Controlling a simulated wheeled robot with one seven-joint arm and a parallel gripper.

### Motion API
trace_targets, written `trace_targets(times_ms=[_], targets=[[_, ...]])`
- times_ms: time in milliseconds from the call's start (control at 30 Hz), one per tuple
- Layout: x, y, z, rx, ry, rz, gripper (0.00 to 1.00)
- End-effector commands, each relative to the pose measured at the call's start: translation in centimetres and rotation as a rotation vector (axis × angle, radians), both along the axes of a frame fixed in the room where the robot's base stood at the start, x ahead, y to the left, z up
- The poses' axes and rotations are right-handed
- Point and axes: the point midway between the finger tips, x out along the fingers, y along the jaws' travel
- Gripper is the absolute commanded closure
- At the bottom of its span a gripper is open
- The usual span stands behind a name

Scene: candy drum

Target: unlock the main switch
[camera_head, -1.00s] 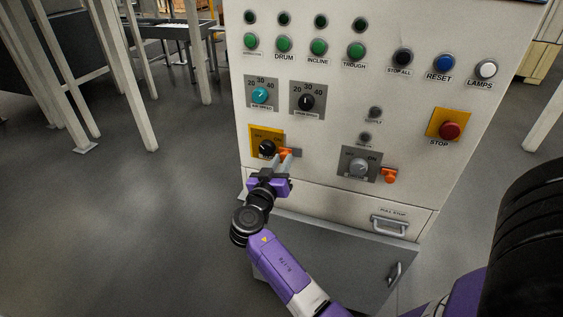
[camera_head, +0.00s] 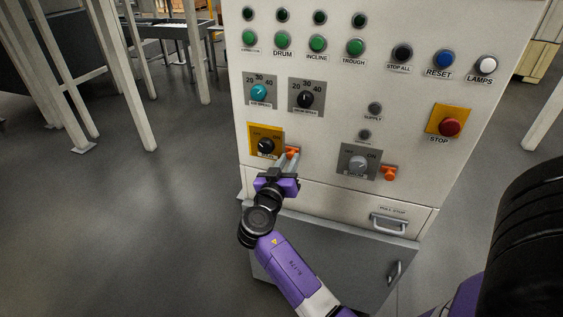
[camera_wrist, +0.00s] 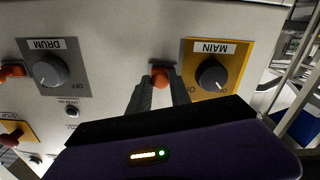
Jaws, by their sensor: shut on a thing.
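The main switch (camera_head: 265,146) is a black knob on a yellow plate at the lower left of the cream panel. In the wrist view the knob (camera_wrist: 212,75) shows upside down, beside the label MAIN. A small orange lock tab (camera_head: 292,152) sits on a grey bracket just right of the yellow plate. It also shows in the wrist view (camera_wrist: 159,79), between the fingertips and apart from the knob. My gripper (camera_head: 287,160) is shut on the orange tab, reaching up from below. The fingers partly hide the bracket.
The drum switch (camera_head: 358,165), with its own orange tab (camera_head: 389,173), is to the right. The red stop button (camera_head: 449,127) is on a yellow plate farther right. Open floor lies left of the cabinet.

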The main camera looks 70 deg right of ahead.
Motion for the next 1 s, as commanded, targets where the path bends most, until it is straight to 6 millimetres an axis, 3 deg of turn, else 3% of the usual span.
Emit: trace_targets(times_ms=[333,367,467,800,1000], targets=[[-0.7,0.0,-0.1,0.001,0.002,-0.001,1.00],[-0.7,0.0,-0.1,0.000,0.002,-0.002,0.72],[-0.7,0.0,-0.1,0.001,0.002,-0.002,0.54],[-0.6,0.2,-0.1,0.000,0.001,0.001,0.54],[-0.7,2.6,-0.3,0.000,0.000,0.005,0.54]])
